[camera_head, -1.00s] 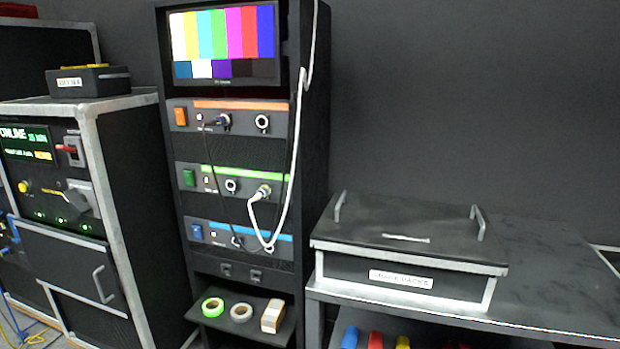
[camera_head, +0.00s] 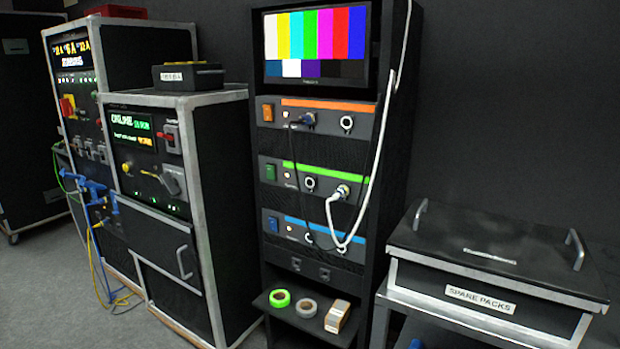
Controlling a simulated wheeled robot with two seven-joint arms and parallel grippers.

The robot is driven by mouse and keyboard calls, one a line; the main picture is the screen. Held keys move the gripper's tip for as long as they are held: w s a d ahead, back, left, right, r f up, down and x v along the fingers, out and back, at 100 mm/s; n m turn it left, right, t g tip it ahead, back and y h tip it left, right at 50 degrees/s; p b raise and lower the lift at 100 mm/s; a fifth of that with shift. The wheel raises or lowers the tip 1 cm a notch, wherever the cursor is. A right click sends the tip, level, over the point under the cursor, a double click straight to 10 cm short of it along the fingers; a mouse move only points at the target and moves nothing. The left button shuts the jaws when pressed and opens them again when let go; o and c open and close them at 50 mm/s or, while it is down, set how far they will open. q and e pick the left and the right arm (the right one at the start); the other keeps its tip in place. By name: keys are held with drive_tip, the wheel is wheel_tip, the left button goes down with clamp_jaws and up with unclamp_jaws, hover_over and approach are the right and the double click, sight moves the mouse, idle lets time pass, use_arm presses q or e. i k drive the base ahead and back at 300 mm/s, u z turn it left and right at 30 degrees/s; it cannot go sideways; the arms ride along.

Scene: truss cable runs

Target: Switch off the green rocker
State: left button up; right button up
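The green rocker (camera_head: 269,172) sits at the left end of the middle panel (camera_head: 313,183) in the black rack, the panel with the green stripe. An orange rocker (camera_head: 268,113) is on the panel above and a blue rocker (camera_head: 273,224) on the panel below. I cannot tell from this distance which way the green rocker is tipped. A white cable (camera_head: 335,210) is plugged into the right socket of the green-striped panel. Neither of my grippers shows in the head view.
A case labelled SPARE PACKS (camera_head: 490,270) stands on a bench at the right. A grey-edged cabinet (camera_head: 222,190) is left of the rack. A low shelf (camera_head: 285,314) with two tape rolls and a small box juts out under the panels. Open floor (camera_head: 45,290) lies at the front left.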

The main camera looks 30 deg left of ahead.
sight(270, 172)
drive_tip(key=k, duration=0.65)
drive_tip(key=u, duration=0.5)
drive_tip(key=i, duration=0.45)
drive_tip(key=u, duration=0.7)
drive_tip(key=i, duration=0.85)
drive_tip(key=z, duration=0.7)
drive_tip(key=i, duration=0.45)
drive_tip(key=z, duration=0.4)
